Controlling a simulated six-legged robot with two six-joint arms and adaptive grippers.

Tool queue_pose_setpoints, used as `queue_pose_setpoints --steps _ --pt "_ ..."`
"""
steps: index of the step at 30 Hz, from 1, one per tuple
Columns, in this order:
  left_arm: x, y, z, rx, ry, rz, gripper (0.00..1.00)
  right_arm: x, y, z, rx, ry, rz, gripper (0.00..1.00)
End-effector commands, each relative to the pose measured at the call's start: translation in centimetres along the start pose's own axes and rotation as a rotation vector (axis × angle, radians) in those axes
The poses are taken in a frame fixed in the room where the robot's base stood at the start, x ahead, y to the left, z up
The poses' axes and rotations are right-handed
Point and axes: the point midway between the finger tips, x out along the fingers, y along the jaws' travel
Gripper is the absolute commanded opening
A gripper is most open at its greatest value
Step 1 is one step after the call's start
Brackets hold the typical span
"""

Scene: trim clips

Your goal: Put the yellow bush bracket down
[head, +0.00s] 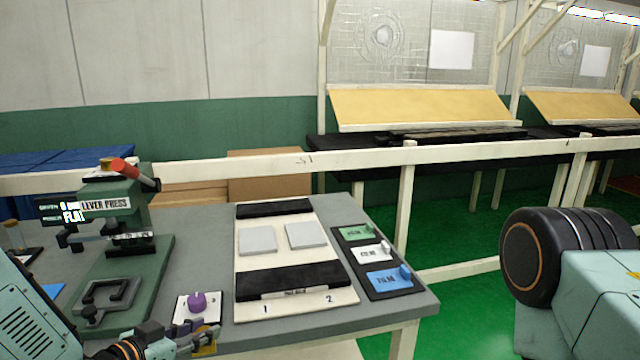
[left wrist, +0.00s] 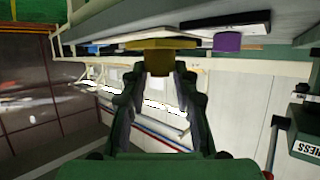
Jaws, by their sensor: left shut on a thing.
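The yellow bush bracket (head: 206,346) shows as a small yellow piece at the bottom of the head view, partly hidden by the fingers. In the left wrist view it is a yellow block (left wrist: 160,56) between the fingertips. My left gripper (head: 193,338) is shut on it, near the table's front edge; the fingers also show in the left wrist view (left wrist: 159,74). I cannot tell whether the bracket touches the table. My right gripper is not in view.
The grey table (head: 205,245) bears a green lever press (head: 125,225) at left, a purple knob (head: 197,301) on a white plate, a cream board (head: 272,218) with two grey pads, and a dark tray (head: 343,236) with green, white and blue cards. Bare grey tabletop lies between press and board.

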Motion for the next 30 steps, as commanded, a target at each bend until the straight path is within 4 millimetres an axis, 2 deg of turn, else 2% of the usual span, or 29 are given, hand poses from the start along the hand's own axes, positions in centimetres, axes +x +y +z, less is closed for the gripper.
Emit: queue_pose_setpoints --steps 1,9,19,23,30 --pt "-0.4 0.6 0.9 0.011 0.001 0.038 0.00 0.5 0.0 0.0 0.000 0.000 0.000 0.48" --pt "-3.2 5.0 4.0 0.111 0.003 0.274 0.00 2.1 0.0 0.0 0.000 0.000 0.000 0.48" --pt "-6.9 10.0 6.6 0.206 0.007 0.496 0.00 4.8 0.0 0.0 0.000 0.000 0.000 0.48" --pt "-7.5 10.6 6.8 0.204 0.006 0.495 0.00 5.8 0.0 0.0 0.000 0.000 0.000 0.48" --pt "-7.3 9.7 6.7 0.184 0.001 0.439 0.00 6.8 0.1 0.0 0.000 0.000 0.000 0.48"
